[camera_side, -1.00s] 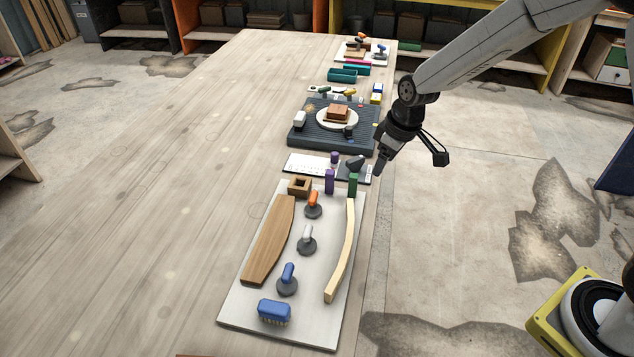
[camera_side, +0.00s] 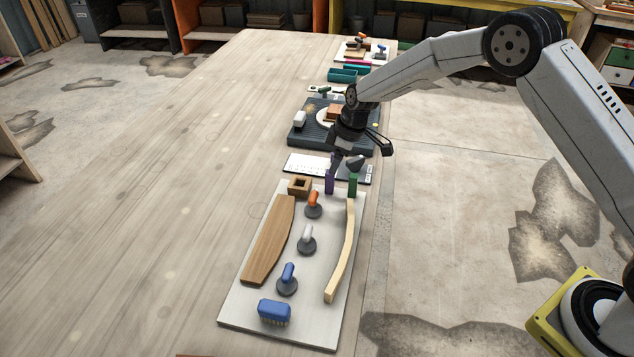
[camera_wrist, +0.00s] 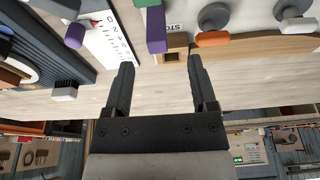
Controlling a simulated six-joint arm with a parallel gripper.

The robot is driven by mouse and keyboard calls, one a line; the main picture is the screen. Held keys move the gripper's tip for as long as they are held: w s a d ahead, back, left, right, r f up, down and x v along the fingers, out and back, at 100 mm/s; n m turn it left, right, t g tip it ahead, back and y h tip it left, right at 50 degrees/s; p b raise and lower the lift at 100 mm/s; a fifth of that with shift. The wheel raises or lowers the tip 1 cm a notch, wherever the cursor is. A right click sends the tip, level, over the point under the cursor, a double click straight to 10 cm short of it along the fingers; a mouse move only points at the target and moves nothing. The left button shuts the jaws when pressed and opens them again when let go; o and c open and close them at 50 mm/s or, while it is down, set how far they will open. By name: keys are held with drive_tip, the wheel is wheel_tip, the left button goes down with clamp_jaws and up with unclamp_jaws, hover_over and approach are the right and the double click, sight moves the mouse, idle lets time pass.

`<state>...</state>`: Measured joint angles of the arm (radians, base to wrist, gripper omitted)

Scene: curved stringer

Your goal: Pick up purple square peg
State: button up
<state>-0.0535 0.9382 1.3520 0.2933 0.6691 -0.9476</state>
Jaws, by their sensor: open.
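The purple square peg (camera_side: 329,182) stands upright near the far end of the pale board, beside a green peg (camera_side: 353,184). In the wrist view the purple peg (camera_wrist: 156,32) shows beyond my fingertips, roughly in line with the gap between them. My gripper (camera_side: 337,164) is above and just behind the purple peg in the side view, and its arm hides part of the grey tray. In the wrist view my gripper (camera_wrist: 160,62) is open with nothing between the fingers.
A wooden block with a square hole (camera_side: 299,186) is left of the peg. Several knobbed tools, a curved wooden strip (camera_side: 342,250) and a flat wooden piece (camera_side: 268,240) lie on the board. A dark object (camera_side: 356,163) is close right of my gripper. The table's left side is clear.

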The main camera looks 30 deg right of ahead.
sight(328, 179)
drive_tip(key=shift+x, duration=1.2)
drive_tip(key=shift+x, duration=2.6)
drive_tip(key=shift+w, duration=0.15)
drive_tip(key=shift+d, duration=0.1)
clamp_jaws()
